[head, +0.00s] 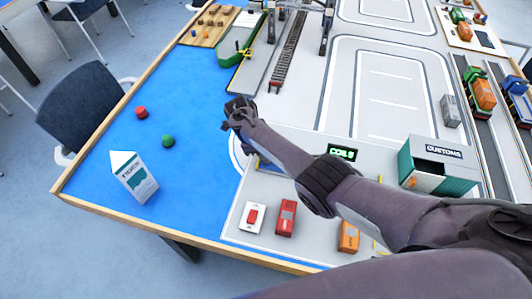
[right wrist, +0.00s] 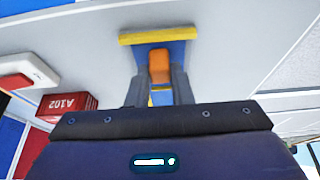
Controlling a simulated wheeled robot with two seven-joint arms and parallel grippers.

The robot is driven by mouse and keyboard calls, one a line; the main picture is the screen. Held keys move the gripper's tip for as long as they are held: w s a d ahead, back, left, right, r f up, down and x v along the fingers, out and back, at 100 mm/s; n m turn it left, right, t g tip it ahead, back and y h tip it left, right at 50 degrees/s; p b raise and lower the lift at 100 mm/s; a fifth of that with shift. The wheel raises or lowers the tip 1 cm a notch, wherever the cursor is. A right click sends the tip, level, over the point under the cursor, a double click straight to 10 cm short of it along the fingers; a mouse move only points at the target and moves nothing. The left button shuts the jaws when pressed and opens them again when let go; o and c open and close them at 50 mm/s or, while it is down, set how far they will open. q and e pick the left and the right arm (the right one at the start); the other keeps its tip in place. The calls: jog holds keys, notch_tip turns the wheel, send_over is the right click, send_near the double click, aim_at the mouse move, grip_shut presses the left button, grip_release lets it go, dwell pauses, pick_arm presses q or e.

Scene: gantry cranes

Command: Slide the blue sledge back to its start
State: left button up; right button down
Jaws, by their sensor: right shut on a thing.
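In the right wrist view the blue sledge (right wrist: 178,52) lies on the pale grey surface. It has a yellow bar (right wrist: 158,35) across its far end and an upright orange handle (right wrist: 160,66) in its middle. My right gripper (right wrist: 160,82) is shut on the orange handle, one finger on each side. My palm hides the near part of the sledge. In the head view my right gripper (head: 238,108) is over the left edge of the grey area, and my arm hides most of what is under it. My left gripper is not in view.
A green display (head: 342,152) and the customs shed (head: 437,165) are right. A milk carton (head: 133,177) and green ball (head: 168,141) are on blue, left.

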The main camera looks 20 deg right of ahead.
jog(key=c, duration=1.3)
grip_release()
jog(key=shift+w+a, duration=0.15)
jog(key=shift+a, duration=0.05)
jog(key=v, duration=0.7)
jog(key=shift+w+a+r+b, duration=0.1)
jog(key=shift+a+r+b, duration=0.05)
jog(key=shift+r+b, duration=0.2)
